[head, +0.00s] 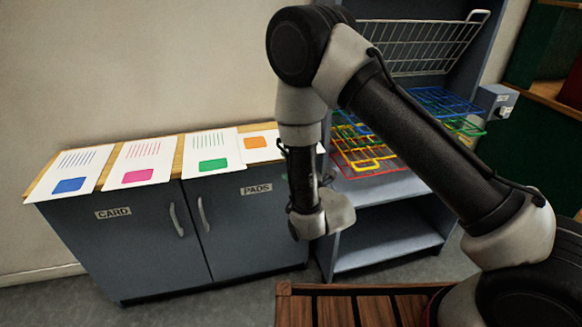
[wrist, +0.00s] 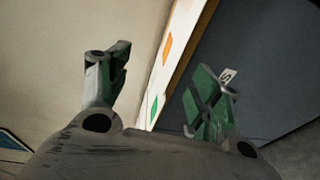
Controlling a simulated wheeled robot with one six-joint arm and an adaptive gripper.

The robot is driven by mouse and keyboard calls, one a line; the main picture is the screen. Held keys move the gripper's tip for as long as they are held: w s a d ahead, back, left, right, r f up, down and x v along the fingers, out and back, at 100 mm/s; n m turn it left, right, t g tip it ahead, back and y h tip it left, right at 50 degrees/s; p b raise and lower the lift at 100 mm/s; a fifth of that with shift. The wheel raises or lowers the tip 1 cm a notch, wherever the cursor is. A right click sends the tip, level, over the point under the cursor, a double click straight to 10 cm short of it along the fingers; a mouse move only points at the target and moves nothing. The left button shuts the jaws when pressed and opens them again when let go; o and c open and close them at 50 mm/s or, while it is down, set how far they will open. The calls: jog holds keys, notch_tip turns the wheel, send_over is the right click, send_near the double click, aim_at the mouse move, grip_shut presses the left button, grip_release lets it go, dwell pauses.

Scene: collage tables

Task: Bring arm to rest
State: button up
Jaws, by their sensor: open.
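My gripper (wrist: 158,78) shows in the wrist view with its two fingers spread wide apart. Nothing is between the fingers. In the head view my arm rises from the lower right, bends at the top and hangs down in front of the cabinet's right end. The fingers cannot be made out clearly there, as the wrist hides them. In the wrist view the wall, the countertop edge and the cabinet front lie beyond the fingers.
A grey cabinet (head: 146,235) carries sheets with blue (head: 69,185), pink (head: 137,176), green (head: 212,166) and orange (head: 256,142) patches. To its right stands a shelf unit (head: 385,238) with coloured wire racks (head: 368,168). A slatted wooden surface (head: 345,312) lies at the bottom.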

jog(key=s+d+f+m+g+h, duration=0.25)
jog(key=s+f+m+g, duration=0.2)
jog(key=f, duration=0.25)
jog(key=s+d+f+m+g+h, duration=0.2)
jog(key=s+d+f+m+g, duration=0.1)
jog(key=s+f+m+g, duration=0.25)
jog(key=s+d+r+m+h, duration=0.1)
jog(key=s+d+r+m, duration=0.3)
jog(key=d+r, duration=0.6)
jog(key=s+d+r+m+h, duration=0.1)
jog(key=s+d+r+m, duration=0.3)
jog(key=s+d+r, duration=0.5)
jog(key=s+d+r+m+g+h, duration=0.1)
jog(key=s+d+r+m, duration=0.4)
jog(key=d+r, duration=0.8)
jog(key=w+v, duration=0.1)
jog(key=v, duration=0.6)
jog(key=shift+r, duration=0.35)
